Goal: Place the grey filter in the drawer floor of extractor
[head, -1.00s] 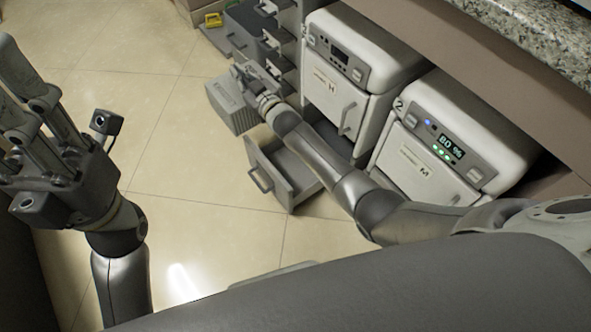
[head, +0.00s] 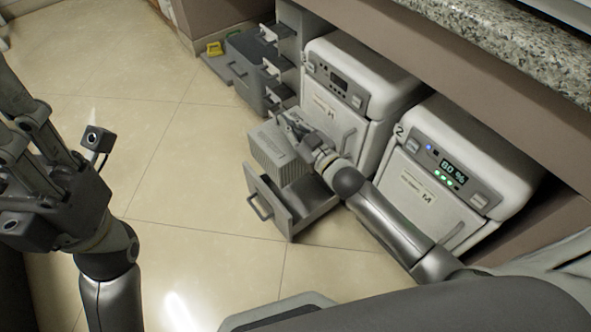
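The grey filter (head: 277,152) is a ribbed box held by my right gripper (head: 288,124). My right gripper's fingers are small here and partly hidden by the filter and hand. My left gripper (head: 28,125) is open and empty at the left edge, away from the drawer.
The tiled floor (head: 190,150) is clear on the left.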

